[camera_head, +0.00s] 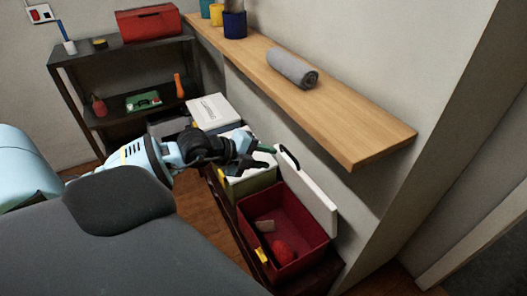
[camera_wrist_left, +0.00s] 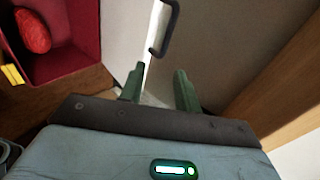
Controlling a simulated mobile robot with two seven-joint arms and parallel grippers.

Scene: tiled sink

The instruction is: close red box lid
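The red box (camera_head: 284,226) stands open on a low dark bench in the head view, with a red round item (camera_head: 283,252) and a pale item inside. Its white lid (camera_head: 306,192) stands raised at the wall side, with a dark handle (camera_head: 289,157) on its edge. In the left wrist view the red box (camera_wrist_left: 72,50) is at upper left, and the lid appears edge-on with its dark handle (camera_wrist_left: 165,30) ahead of the fingers. My left gripper (camera_head: 269,157) is open beside the lid's far end; its green fingers (camera_wrist_left: 160,88) are apart with nothing gripped. My right gripper is not in view.
A greenish box with a white lid (camera_head: 250,172) stands just behind the red box, under my left arm. A wooden shelf (camera_head: 350,118) overhangs along the wall, bearing a grey roll (camera_head: 292,68). A dark rack (camera_head: 120,52) stands at the back left.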

